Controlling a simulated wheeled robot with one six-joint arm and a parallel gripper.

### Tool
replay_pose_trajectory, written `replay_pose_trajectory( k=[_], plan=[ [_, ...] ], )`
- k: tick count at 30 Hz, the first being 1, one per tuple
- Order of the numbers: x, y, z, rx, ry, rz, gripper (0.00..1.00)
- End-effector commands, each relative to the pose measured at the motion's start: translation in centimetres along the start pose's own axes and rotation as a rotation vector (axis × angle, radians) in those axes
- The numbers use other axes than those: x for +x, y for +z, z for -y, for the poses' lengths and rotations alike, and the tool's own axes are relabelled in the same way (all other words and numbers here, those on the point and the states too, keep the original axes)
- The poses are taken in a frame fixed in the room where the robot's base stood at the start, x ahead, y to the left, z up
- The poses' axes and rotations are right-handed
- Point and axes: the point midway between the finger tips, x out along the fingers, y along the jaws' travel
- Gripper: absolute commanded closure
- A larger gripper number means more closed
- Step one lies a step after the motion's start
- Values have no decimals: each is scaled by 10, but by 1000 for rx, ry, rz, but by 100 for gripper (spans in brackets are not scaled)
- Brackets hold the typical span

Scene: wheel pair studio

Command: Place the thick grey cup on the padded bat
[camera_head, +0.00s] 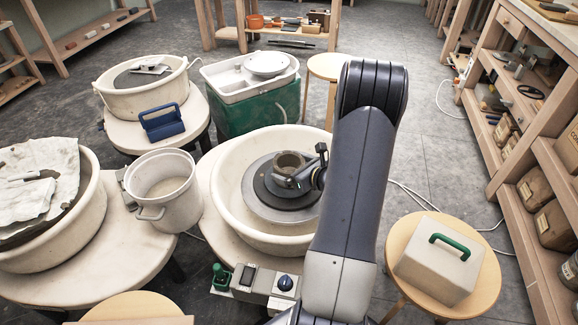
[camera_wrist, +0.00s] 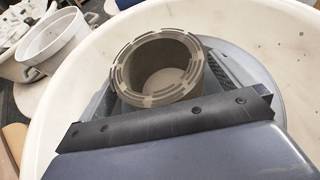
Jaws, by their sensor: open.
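A thick grey cup (camera_head: 290,160) with a wide rim stands upright on the dark wheel head (camera_head: 262,200) in the middle basin. The wrist view shows the cup (camera_wrist: 125,62) from above, its opening empty and its rim marked with short dashes. My gripper (camera_head: 297,177) is open and low at the cup's near side, its fingers reaching to either side of the cup. Contact with the cup's wall cannot be told. A pale cloth-like pad (camera_head: 48,158) lies in the left basin over a dark board, with small grey pieces on it; this may be the padded bat.
The middle basin's wall (camera_head: 228,180) surrounds the cup and wheel head. A grey bucket (camera_head: 170,212) stands between the basins. A green-handled box (camera_head: 440,262) sits on the right stool.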

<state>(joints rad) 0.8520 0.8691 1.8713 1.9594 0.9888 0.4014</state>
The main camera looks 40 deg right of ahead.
Motion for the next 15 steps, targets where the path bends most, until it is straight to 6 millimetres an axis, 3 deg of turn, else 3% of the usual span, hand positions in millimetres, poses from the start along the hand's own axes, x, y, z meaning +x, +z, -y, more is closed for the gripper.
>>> replay_pose_trajectory(
  k=[6, 15],
  plan=[
    [-52, 2, 2, 2, -6, 0, 0],
    [-94, 1, 0, 0, -2, 0, 0]
  ],
)
